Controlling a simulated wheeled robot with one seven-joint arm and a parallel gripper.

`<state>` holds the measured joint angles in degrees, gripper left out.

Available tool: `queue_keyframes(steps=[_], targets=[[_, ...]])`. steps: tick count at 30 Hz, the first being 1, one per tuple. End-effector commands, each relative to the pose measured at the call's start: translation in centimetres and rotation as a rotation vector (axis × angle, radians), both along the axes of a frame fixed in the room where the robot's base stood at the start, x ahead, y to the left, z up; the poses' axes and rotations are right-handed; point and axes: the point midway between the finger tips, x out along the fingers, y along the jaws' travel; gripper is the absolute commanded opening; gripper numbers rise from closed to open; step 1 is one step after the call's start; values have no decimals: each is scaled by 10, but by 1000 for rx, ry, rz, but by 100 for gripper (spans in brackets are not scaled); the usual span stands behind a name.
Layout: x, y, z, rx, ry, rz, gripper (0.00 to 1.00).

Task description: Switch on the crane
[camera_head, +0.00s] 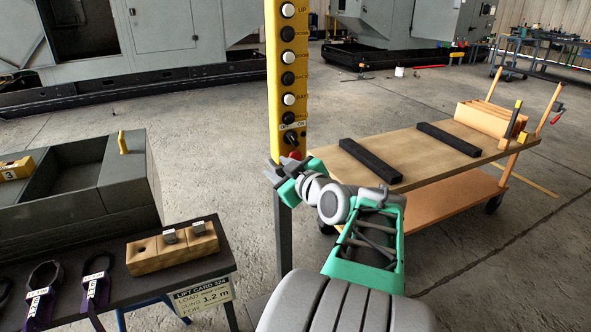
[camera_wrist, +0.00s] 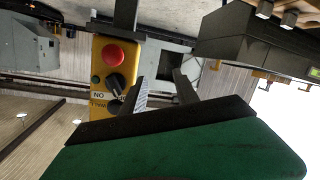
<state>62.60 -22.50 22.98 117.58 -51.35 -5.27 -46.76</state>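The yellow crane control pendant (camera_head: 272,80) stands upright on a dark post, with a column of black and white buttons. Near its lower end is a black rotary switch (camera_head: 291,137) by an ON marking, with a red button (camera_head: 294,155) below it. The wrist view shows the pendant upside down, with the red button (camera_wrist: 114,54) above the black switch knob (camera_wrist: 116,83). My gripper (camera_head: 272,171) is at the pendant's lower end, just below the red button. In the wrist view its fingers (camera_wrist: 160,88) are apart and empty, to the right of the knob.
A wooden-topped cart (camera_head: 420,150) with two dark bars stands to the right. A dark bench (camera_head: 190,278) at lower left bears a wooden block (camera_head: 165,252), shackles and a grey box (camera_head: 100,225). Grey machines stand behind. Floor between pendant and machines is clear.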

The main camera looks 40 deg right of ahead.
Motion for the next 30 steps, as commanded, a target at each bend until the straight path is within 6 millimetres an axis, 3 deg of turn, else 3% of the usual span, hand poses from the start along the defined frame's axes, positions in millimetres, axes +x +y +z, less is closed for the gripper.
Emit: queue_keyframes(steps=[1,3,6,19,28,30], targets=[[-14,-29,-3,-43,-65,-45,36],[-29,-52,11,-97,-136,-80,36],[-37,-66,24,-137,-184,-103,36],[30,-84,27,-137,-188,-102,36],[36,-87,27,-139,-188,-104,36],[36,-87,27,-139,-187,-105,31]])
